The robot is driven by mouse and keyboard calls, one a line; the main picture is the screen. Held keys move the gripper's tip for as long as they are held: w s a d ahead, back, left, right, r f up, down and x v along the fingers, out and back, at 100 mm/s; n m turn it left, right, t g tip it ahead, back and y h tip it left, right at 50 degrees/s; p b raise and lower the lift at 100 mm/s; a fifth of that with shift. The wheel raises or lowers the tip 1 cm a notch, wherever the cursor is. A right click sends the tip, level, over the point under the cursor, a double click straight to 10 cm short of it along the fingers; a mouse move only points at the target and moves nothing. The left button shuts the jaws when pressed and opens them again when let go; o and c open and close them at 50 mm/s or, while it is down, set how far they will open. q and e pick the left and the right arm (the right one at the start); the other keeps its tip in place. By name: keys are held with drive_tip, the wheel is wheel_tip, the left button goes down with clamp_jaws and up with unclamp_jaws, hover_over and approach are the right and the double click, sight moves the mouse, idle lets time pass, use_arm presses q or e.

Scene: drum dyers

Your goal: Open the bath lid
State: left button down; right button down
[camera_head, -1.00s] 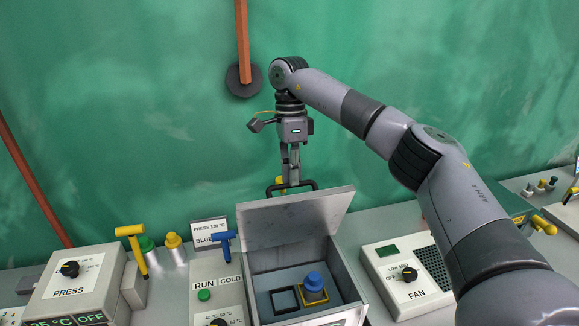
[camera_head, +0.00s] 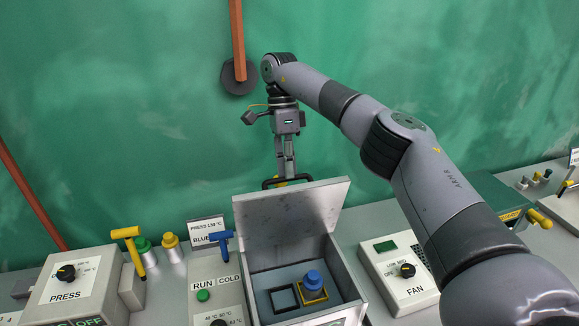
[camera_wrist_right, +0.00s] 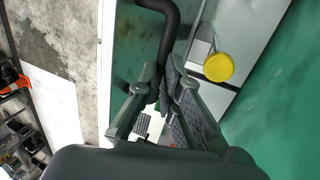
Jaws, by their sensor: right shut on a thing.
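The bath lid (camera_head: 290,217) is a grey metal plate, swung up and leaning back at the rear of the open bath (camera_head: 347,270). Its black bar handle (camera_head: 310,178) is at the lid's top edge and also shows in the right wrist view (camera_wrist_right: 171,22). My right gripper (camera_head: 286,178) is shut on the handle; in the wrist view its fingers (camera_wrist_right: 166,90) close around the bar. Inside the bath are a blue-topped yellow piece (camera_head: 313,283) and an empty dark square frame (camera_head: 284,298). My left gripper is not in view.
Left of the bath is a control panel with a green RUN button (camera_head: 203,295) and a blue T-handle (camera_head: 221,240). A PRESS box (camera_head: 72,288) stands further left, a FAN box (camera_head: 402,273) to the right. The green wall is close behind.

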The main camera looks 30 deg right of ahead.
drive_tip(key=c, duration=2.1)
unclamp_jaws()
drive_tip(key=shift+a+f, duration=0.1)
drive_tip(key=shift+f, duration=0.85)
drive_tip(key=shift+o, duration=0.5)
drive_tip(key=shift+w+f, duration=0.15)
drive_tip(key=shift+w, duration=0.15)
drive_tip(key=shift+o, duration=0.8)
drive_tip(key=shift+w+f, duration=0.15)
drive_tip(key=shift+w, duration=0.25)
drive_tip(key=shift+o, duration=0.7)
drive_tip(key=shift+w, duration=0.2)
drive_tip(key=shift+o, duration=0.2)
drive_tip(key=shift+d, duration=0.2)
wheel_tip(320, 180, up, 11)
drive_tip(key=shift+s+f, duration=0.2)
drive_tip(key=shift+s, duration=0.25)
